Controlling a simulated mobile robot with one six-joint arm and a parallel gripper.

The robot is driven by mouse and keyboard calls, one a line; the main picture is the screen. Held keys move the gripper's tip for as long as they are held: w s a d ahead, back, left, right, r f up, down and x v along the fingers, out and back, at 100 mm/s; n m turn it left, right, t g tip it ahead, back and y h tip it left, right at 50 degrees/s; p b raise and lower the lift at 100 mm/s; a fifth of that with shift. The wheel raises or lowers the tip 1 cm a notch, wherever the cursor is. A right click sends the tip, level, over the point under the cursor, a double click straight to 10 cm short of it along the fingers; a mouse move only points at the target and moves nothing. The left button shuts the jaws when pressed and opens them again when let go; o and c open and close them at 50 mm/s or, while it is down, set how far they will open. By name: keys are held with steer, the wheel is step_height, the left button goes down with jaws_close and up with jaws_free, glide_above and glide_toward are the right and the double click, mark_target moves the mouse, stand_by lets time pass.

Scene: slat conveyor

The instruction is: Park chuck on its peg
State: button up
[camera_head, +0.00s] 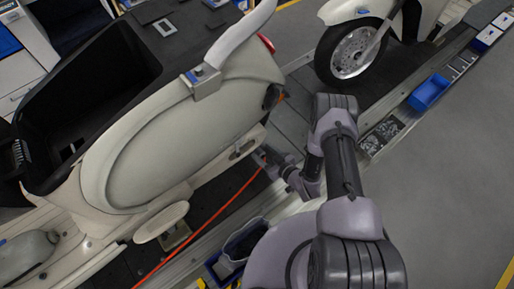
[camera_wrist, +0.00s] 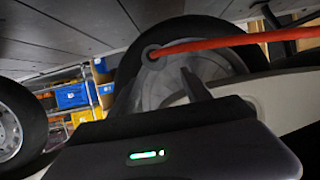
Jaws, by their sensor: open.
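My gripper (camera_head: 268,157) is low beside the rear of the cream scooter (camera_head: 160,135), next to the slat conveyor. In the wrist view the jaws (camera_wrist: 164,84) are open, with one dark finger clear and the other hard to make out. An orange hose (camera_wrist: 215,43) ends at a round grey piece (camera_wrist: 152,53), which looks like the chuck, in front of a wheel (camera_wrist: 178,82). Nothing shows gripped; I cannot tell whether the chuck touches the wheel. In the head view the hose (camera_head: 208,220) runs from the bottom left up to my gripper. I cannot pick out the peg.
Another scooter's wheel (camera_head: 352,52) stands farther along the conveyor. A blue bin (camera_head: 429,92) and a parts tray (camera_head: 383,132) lie along the right-hand rail. A dark blue bin (camera_head: 240,245) sits near my arm. The grey floor at right is clear.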

mark_target(263, 155)
steer(key=b+x, duration=0.4)
steer(key=x, duration=0.3)
steer(key=shift+f, duration=0.2)
steer(key=shift+b+x, duration=0.55)
steer(key=shift+x, duration=0.25)
steer(key=shift+r, duration=0.2)
jaws_close()
steer(key=shift+d, duration=0.1)
steer(key=shift+s+d+p, duration=0.3)
steer(key=shift+s+d, duration=0.25)
steer(key=shift+s, duration=0.25)
steer(key=shift+s+d+p, duration=0.25)
steer(key=shift+s+d, duration=0.25)
steer(key=shift+s, duration=0.35)
steer(key=shift+s+d+p, duration=0.3)
steer(key=shift+s+d, duration=0.25)
steer(key=shift+s, duration=0.25)
